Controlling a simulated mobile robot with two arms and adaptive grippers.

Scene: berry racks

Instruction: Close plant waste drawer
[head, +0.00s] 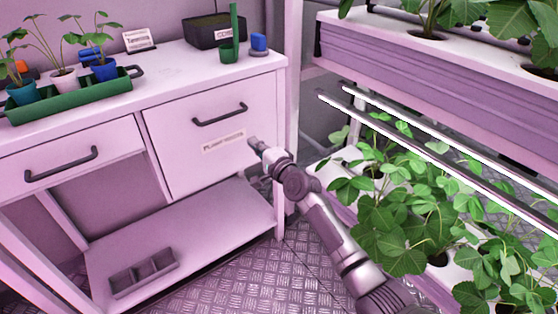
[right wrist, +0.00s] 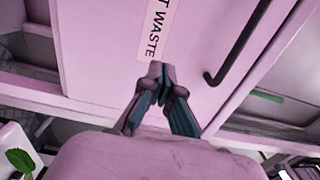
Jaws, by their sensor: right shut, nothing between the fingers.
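The plant waste drawer (head: 185,160) has a pale front with a dark bar handle (head: 219,114) and a printed label (head: 223,141). Its front sits in or close to the bench frame; I cannot tell if it is fully flush. My right gripper (head: 253,143) is shut and empty, with its tips at the drawer front just right of the label. In the right wrist view the shut fingers (right wrist: 157,84) point at the drawer front (right wrist: 115,60), below the label and left of the handle (right wrist: 240,45). Contact is hard to tell. My left gripper is not in view.
A second drawer (head: 62,165) is at the left of the bench. A green tray (head: 75,104) of potted seedlings and a dark box (head: 214,31) stand on top. A grey divided tray (head: 144,272) lies on the lower shelf. Plant racks (head: 430,80) stand close on the right.

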